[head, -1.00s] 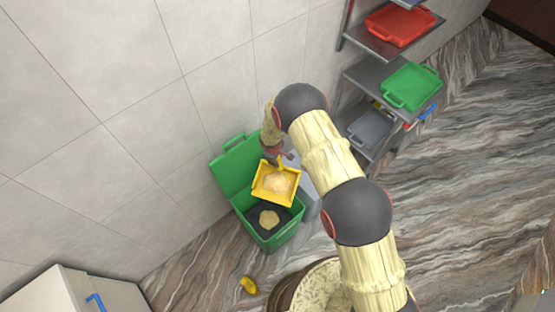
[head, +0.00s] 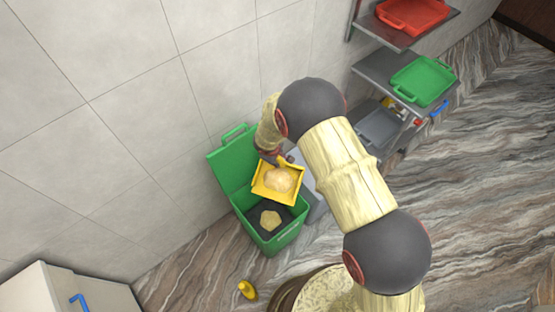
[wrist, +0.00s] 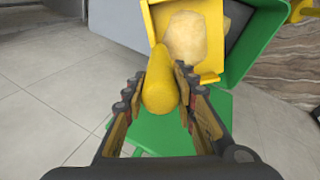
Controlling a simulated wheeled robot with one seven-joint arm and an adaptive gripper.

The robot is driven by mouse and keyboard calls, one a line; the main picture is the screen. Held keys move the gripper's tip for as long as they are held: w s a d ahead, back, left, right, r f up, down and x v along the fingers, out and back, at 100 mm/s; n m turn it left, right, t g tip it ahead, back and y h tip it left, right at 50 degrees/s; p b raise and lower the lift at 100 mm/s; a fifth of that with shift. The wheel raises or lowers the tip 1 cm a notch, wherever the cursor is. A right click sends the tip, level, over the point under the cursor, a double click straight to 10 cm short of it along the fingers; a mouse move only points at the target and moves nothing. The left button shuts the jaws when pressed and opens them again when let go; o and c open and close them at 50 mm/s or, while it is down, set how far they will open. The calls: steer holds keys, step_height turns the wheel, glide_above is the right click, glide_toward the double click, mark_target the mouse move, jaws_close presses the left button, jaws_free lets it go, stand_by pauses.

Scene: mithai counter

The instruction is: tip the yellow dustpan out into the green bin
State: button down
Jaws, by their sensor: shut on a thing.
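The yellow dustpan (head: 264,189) is over the back part of the open green bin (head: 270,244), with a pale beige heap (head: 279,179) still lying in its pan. My gripper (wrist: 160,92) is shut on the dustpan's yellow handle (wrist: 160,80), which shows between the two fingers in the wrist view. In the head view my gripper is mostly hidden behind my arm and the dustpan. The bin's lid (head: 236,158) stands open against the wall. Inside the bin is a dark lining with a beige piece (head: 270,220) on it.
A metal shelf rack to the right holds a red tray (head: 414,14), a green tray (head: 423,82) and a grey tray (head: 378,128). A small yellow object (head: 247,289) is on the floor in front of the bin. A white cabinet (head: 65,290) stands at lower left.

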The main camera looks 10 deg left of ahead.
steer(key=b, duration=0.2)
steer(key=shift+s+f+b, duration=0.15)
steer(key=shift+s+b, duration=0.2)
steer(key=shift+s, duration=0.05)
steer(key=s+a+f+t+b, duration=0.1)
steer(key=s+f+t+b, duration=0.1)
steer(key=s+b, duration=0.5)
steer(key=s+a+f+t+h+b, duration=0.1)
steer(key=s+t+b, duration=0.3)
steer(key=b, duration=1.1)
steer(key=s+a+f+t+b, duration=0.2)
steer(key=s+f+t+b, duration=0.1)
steer(key=s+b, duration=0.7)
steer(key=shift+s+f+h+b, duration=0.15)
steer(key=shift+s+h+b, duration=0.2)
steer(key=shift+b, duration=0.45)
stand_by(1.3)
